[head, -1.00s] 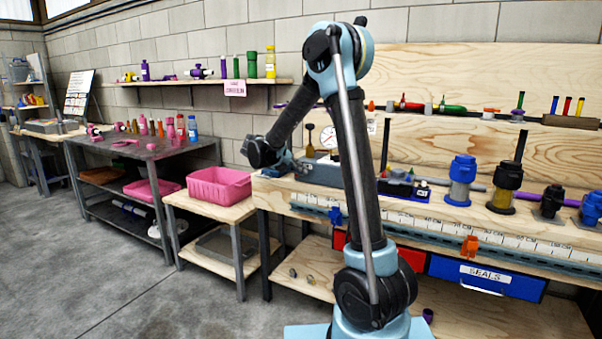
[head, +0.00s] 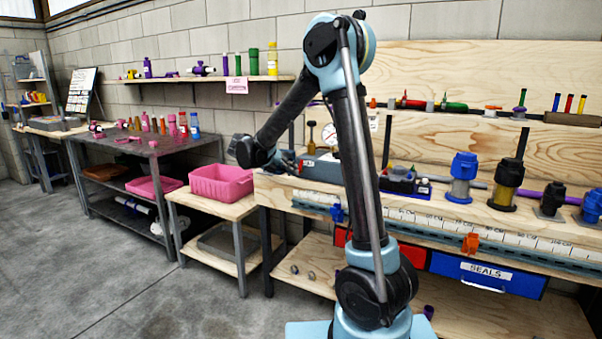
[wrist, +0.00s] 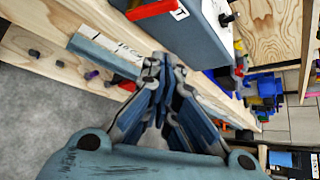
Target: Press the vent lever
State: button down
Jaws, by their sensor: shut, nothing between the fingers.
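A grey-blue box (head: 324,172) stands on the left end of the wooden workbench, with a round gauge behind it. In the wrist view the box (wrist: 190,40) is at the top, with a red bar (wrist: 155,8) on its face that has a white-marked end. This bar looks like the vent lever; its far end is cut off by the frame. My gripper (wrist: 163,68) is shut and empty, below the red bar in the picture and apart from it. In the head view my gripper (head: 284,160) is beside the box's left end, its tips partly hidden.
A measuring rail (head: 430,222) runs along the bench's front edge. Blue, yellow and black filter housings (head: 462,178) stand to the right. A pink bin (head: 220,184) sits on a lower table at left. The floor (head: 120,285) at front left is clear.

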jog(key=shift+s+a+r, duration=0.15)
jog(key=shift+s+a, duration=0.15)
jog(key=shift+a, duration=0.45)
jog(key=s+d+f+m+g+y, duration=0.2)
jog(key=s+d+m+g+y, duration=0.25)
jog(key=s+d+m, duration=1.35)
jog(key=s+f+m+y, duration=0.2)
jog(key=s+f+m, duration=0.3)
jog(key=s, duration=0.6)
jog(key=s+f+m+y, duration=0.3)
jog(key=s+f+m, duration=0.2)
jog(key=s+m, duration=0.5)
jog(key=shift+s+d+f, duration=0.25)
jog(key=shift+s+f, duration=0.1)
jog(key=shift+s, duration=0.05)
